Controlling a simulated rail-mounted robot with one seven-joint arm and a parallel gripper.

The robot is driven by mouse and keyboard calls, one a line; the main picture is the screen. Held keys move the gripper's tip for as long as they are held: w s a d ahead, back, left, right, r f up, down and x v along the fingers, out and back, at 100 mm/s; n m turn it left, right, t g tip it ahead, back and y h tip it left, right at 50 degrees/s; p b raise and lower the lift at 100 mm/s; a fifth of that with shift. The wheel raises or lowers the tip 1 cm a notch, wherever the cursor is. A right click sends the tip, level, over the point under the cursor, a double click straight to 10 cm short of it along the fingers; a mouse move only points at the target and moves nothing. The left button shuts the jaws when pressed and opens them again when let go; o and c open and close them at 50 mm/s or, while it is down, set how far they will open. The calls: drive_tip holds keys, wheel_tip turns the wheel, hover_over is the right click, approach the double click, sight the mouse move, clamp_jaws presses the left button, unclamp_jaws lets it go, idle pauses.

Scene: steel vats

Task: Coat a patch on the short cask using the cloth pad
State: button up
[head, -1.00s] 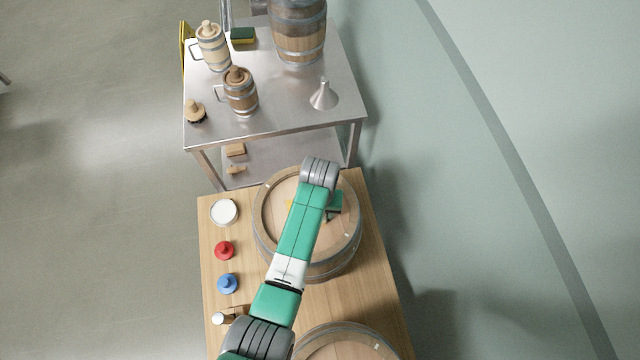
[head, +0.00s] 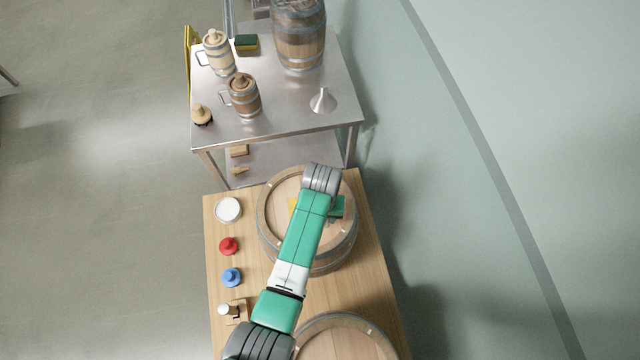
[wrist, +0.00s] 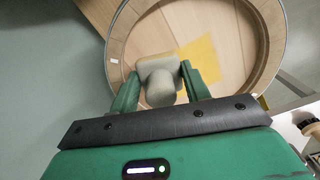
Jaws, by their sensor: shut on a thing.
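The short cask (head: 268,232) stands upright on the wooden table, under my arm in the head view. Its round wooden head also shows in the wrist view (wrist: 222,92). A yellow patch (wrist: 199,60) lies on the cask head; in the head view only a sliver of it (head: 293,205) shows beside my arm. My gripper (wrist: 158,82) is shut on the pale grey cloth pad (wrist: 156,68), holding it by its rounded knob over the cask head, beside the yellow patch. I cannot tell whether the pad touches the wood. The pad is hidden in the head view.
A white round lid or dish (head: 228,209), a red knobbed item (head: 228,246) and a blue one (head: 231,278) line the table's left side. A second cask (head: 345,340) is in front. Behind, a steel table (head: 285,112) carries small kegs, a funnel (head: 322,101) and a larger barrel (head: 299,40).

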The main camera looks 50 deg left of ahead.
drive_tip(key=shift+r+p, duration=1.05)
drive_tip(key=shift+r, duration=0.35)
